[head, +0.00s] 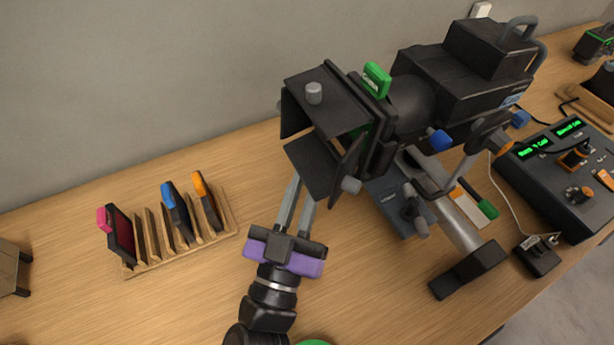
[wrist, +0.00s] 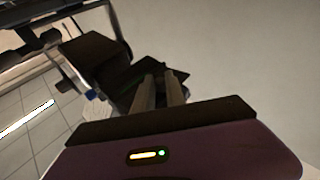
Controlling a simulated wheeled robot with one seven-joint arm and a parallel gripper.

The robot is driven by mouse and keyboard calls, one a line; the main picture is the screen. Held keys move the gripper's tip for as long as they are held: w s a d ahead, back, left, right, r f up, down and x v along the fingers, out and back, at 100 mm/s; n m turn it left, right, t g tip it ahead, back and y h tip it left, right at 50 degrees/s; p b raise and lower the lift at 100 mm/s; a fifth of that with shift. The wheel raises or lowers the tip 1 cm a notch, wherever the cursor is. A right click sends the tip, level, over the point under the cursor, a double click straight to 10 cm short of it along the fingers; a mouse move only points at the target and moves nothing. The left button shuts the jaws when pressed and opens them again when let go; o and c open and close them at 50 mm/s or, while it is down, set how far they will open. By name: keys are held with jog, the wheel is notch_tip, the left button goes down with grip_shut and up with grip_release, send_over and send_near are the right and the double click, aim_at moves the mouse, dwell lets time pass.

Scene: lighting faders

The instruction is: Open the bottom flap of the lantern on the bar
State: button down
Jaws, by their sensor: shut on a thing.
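The black lantern (head: 410,105) is mounted on the bar, its front facing left with dark flaps around it. The bottom flap (head: 312,168) hangs out below the front opening, angled down and forward. My gripper (head: 301,186) reaches up from below with its two fingers close together. In the wrist view the fingers (wrist: 158,84) meet a dark panel, apparently the bottom flap (wrist: 137,76). The gripper is shut on that flap or its knob; I cannot tell which.
The top flap (head: 330,98) and side flap (head: 349,163) with grey knobs are close by. A wooden rack (head: 150,262) with coloured filter frames stands left. A control desk (head: 562,170) stands right. Bare table lies between the rack and my gripper.

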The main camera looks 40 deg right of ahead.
jog(key=r+m+g+y+p, duration=0.1)
jog(key=m+p, duration=0.1)
jog(key=p, duration=0.2)
jog(key=a+r+m+g+y+p, duration=0.1)
jog(key=m+g+p, duration=0.1)
jog(key=p, duration=0.3)
jog(key=shift+w+r, duration=0.1)
jog(key=shift+r, duration=0.25)
jog(key=shift+y+p, duration=0.3)
jog(key=shift+p, duration=0.3)
jog(key=shift+f, duration=0.1)
jog(key=c, duration=1.4)
grip_release()
jog(key=shift+o, duration=0.2)
jog(key=shift+a, duration=0.1)
jog(key=b+v, duration=0.2)
jog(key=v, duration=0.5)
jog(key=shift+a+b, duration=0.25)
jog(key=shift+b, duration=0.05)
